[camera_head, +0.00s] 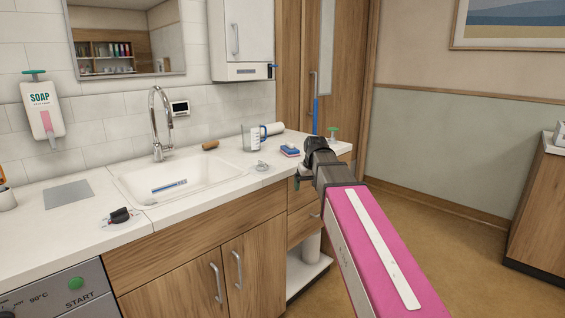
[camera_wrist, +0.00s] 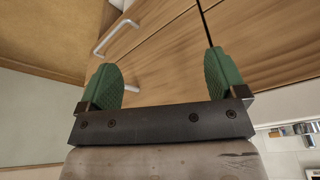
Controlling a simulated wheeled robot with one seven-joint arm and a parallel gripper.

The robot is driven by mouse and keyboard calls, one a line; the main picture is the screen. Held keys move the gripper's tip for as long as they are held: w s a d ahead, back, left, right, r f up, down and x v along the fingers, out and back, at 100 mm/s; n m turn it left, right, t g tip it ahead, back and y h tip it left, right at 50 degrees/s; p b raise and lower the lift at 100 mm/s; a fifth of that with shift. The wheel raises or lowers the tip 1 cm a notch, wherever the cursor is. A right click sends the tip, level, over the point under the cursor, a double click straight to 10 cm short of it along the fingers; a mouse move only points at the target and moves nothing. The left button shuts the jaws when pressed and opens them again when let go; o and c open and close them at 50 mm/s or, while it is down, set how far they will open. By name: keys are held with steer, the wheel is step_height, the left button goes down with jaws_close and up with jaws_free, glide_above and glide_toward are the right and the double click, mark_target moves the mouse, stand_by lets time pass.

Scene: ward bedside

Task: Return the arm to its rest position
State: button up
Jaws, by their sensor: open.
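My gripper shows in the wrist view (camera_wrist: 162,82) with its two green fingers wide apart and nothing between them. Wooden cabinet fronts with metal handles lie beyond the fingers in that view. In the head view my pink and grey arm reaches from the lower right toward the counter's right end. The wrist end of the arm is near the right edge of the counter (camera_head: 205,205). The fingers are mostly hidden behind the wrist there.
A wooden door (camera_head: 345,80) stands behind. Open floor (camera_head: 435,235) lies to the right, before another cabinet (camera_head: 540,215).

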steer(key=s+d+f+m+g, duration=0.1)
steer(key=s+d+f, duration=0.2)
steer(key=s+f, duration=0.3)
steer(key=s+d+f+m, duration=0.1)
steer(key=s+d+f, duration=0.1)
steer(key=s+f, duration=0.5)
steer(key=s+d+f+m+g+h, duration=0.1)
steer(key=s+d+f, duration=0.2)
steer(key=s+f, duration=0.4)
step_height(320, 180, down, 8)
steer(key=shift+d+r+g, duration=0.15)
steer(key=shift+d+g, duration=0.15)
steer(key=shift+d, duration=0.05)
